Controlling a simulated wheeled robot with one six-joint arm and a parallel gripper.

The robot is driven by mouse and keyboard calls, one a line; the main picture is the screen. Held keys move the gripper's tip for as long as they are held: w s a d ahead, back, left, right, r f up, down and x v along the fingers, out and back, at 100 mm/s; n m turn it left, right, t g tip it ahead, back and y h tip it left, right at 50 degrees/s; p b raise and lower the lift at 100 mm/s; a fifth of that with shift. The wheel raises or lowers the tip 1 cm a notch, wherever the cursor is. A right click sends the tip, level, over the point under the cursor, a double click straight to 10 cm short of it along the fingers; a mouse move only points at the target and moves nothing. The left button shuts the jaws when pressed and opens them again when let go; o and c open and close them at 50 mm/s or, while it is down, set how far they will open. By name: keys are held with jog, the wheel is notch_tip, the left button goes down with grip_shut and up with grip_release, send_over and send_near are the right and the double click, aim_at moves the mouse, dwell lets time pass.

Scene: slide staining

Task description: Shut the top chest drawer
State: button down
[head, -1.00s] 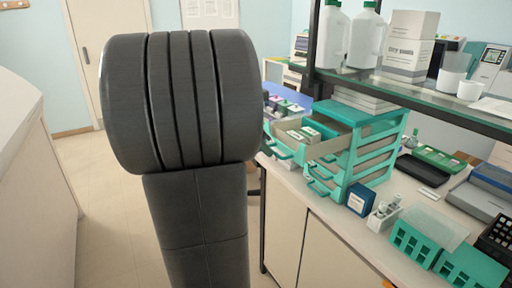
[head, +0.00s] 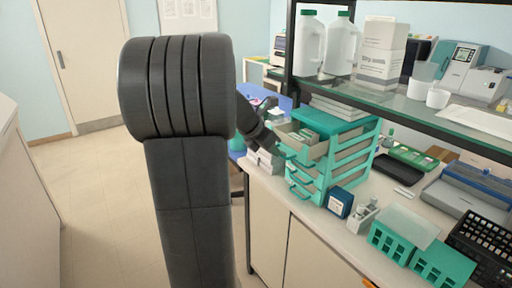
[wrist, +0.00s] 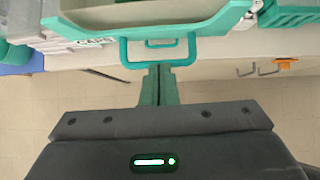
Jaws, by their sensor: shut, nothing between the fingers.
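The teal chest (head: 352,140) stands on the bench with its top drawer (head: 312,149) partly pulled out; small boxes show inside it. My gripper (head: 279,149) is at the front of this drawer. In the wrist view, the drawer (wrist: 100,38) spans the top, with its teal loop handle (wrist: 124,52) facing me. My gripper (wrist: 158,68) is shut and empty, its fingertips at the handle's outer bar. They look to be touching it or very close; I cannot tell which. The lower drawers look shut.
A blue box (head: 340,202) and a small rack with bottles (head: 362,214) stand right of the chest. A shelf (head: 420,108) with white jugs (head: 309,45) hangs above the bench. Pale boxes (head: 264,162) lie behind my gripper. The floor in front is clear.

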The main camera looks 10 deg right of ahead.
aim_at(296, 139)
jog(key=w+d+p, duration=0.1)
jog(key=d, duration=0.2)
jog(key=w+d+p, duration=0.1)
jog(key=d, duration=0.1)
jog(key=w+d+p, duration=0.1)
jog(key=d+p, duration=0.1)
jog(key=d, duration=0.1)
jog(key=shift+w+d, duration=0.1)
jog(key=shift+d, duration=0.25)
jog(key=shift+a, duration=0.1)
